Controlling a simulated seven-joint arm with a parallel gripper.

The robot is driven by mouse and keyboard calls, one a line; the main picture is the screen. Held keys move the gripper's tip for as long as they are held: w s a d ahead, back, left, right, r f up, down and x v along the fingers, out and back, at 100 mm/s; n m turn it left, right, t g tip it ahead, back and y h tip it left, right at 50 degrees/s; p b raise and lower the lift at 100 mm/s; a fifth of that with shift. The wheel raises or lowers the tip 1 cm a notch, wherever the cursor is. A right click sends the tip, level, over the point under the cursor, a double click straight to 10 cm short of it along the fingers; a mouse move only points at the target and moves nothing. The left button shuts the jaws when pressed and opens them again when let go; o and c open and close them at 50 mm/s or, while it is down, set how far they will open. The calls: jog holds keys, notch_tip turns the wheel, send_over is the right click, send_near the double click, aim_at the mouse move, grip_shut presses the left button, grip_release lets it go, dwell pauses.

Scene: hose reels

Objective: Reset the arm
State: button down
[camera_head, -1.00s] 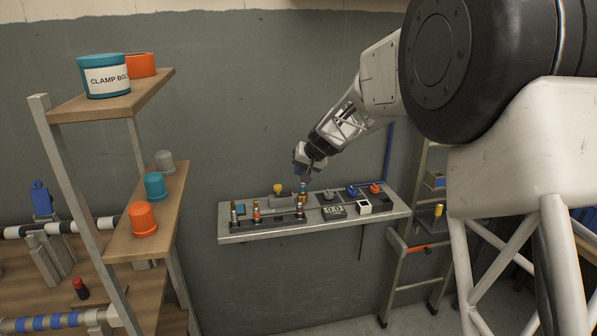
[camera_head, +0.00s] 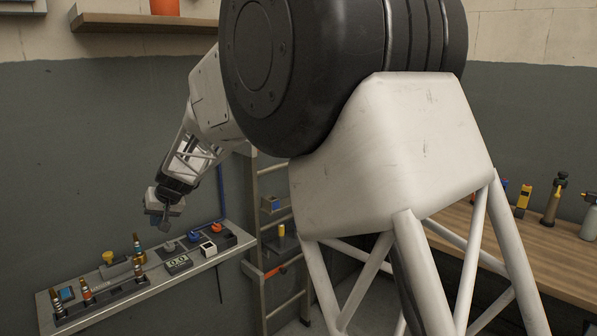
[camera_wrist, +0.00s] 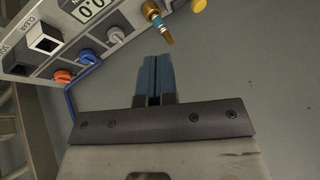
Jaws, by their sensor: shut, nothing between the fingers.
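My gripper (camera_head: 164,222) hangs at the end of my arm above the wall shelf, fingers pointing down. In the wrist view its two blue fingers (camera_wrist: 153,76) lie side by side, shut, with nothing between them. A brass fitting with a blue band (camera_wrist: 157,22) shows just beyond the fingertips in that view, apart from them. In the head view the brass fitting (camera_head: 138,249) stands upright on the shelf, below and left of my gripper.
The wall shelf (camera_head: 205,262) carries a gauge reading 0.0 (camera_head: 178,264), blue and orange knobs, a white button box (camera_head: 208,248) and several fittings in a dark rack (camera_head: 101,301). A ladder (camera_head: 276,230) stands right of it. A wooden bench (camera_head: 540,250) with bottles is at far right.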

jog(key=s+d+r+m+h, duration=0.1)
jog(key=s+d+r, duration=0.3)
jog(key=d, duration=0.8)
jog(key=s+d+r+m+t+h, duration=0.1)
jog(key=s+d, duration=0.4)
jog(key=d, duration=0.7)
jog(key=s+d+r+m+h, duration=0.1)
jog(key=s+d+r, duration=0.3)
jog(key=d, duration=0.8)
jog(key=s+d+f+m+h, duration=0.2)
jog(key=s+d+f, duration=0.1)
jog(key=s+d, duration=0.8)
jog(key=s+d+f+m+h, duration=0.1)
jog(key=s+d+f, duration=0.3)
jog(key=s+d, duration=0.7)
jog(key=s, duration=0.6)
jog(key=shift+s+d+f+m+h, duration=0.2)
jog(key=shift+d+f+m+h, duration=0.1)
jog(key=shift+m+h, duration=0.1)
